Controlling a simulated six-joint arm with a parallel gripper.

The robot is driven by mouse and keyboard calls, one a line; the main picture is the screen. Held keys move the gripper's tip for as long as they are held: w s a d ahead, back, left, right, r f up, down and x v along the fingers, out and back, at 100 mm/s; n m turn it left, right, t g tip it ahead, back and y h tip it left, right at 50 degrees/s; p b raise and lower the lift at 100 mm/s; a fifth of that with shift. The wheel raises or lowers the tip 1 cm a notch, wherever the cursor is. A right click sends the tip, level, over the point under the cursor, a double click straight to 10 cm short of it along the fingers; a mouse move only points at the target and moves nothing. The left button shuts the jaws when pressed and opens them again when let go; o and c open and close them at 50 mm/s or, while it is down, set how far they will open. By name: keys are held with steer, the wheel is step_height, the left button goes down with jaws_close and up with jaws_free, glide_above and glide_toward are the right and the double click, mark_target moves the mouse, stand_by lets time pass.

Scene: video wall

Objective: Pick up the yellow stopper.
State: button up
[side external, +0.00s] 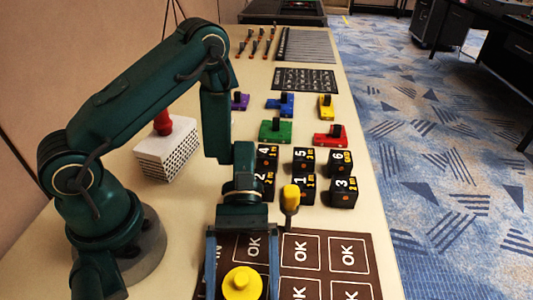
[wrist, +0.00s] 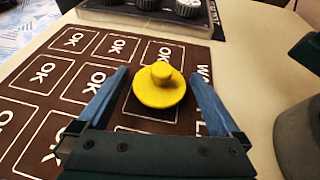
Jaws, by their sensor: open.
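The yellow stopper (side external: 242,284) is a round disc with a small knob on top. It is on the brown mat (side external: 347,250) printed with OK squares. In the wrist view the stopper (wrist: 160,90) appears upright, knob up, near the middle. My gripper (side external: 242,290) is open and points down over it. In the wrist view, the blue fingers of my gripper (wrist: 160,76) lie to the left and right of the stopper, with a gap on each side. I cannot tell how high the fingertips are above the mat.
A yellow-handled piece (side external: 290,197) stands close to my gripper's right. Black numbered cubes (side external: 303,175) are behind it, with coloured blocks (side external: 276,130) farther back. A dark tray (wrist: 150,18) holds silver cups.

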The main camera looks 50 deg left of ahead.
steer(key=c, duration=1.3)
steer(key=shift+o, duration=0.2)
steer(key=shift+r, duration=0.15)
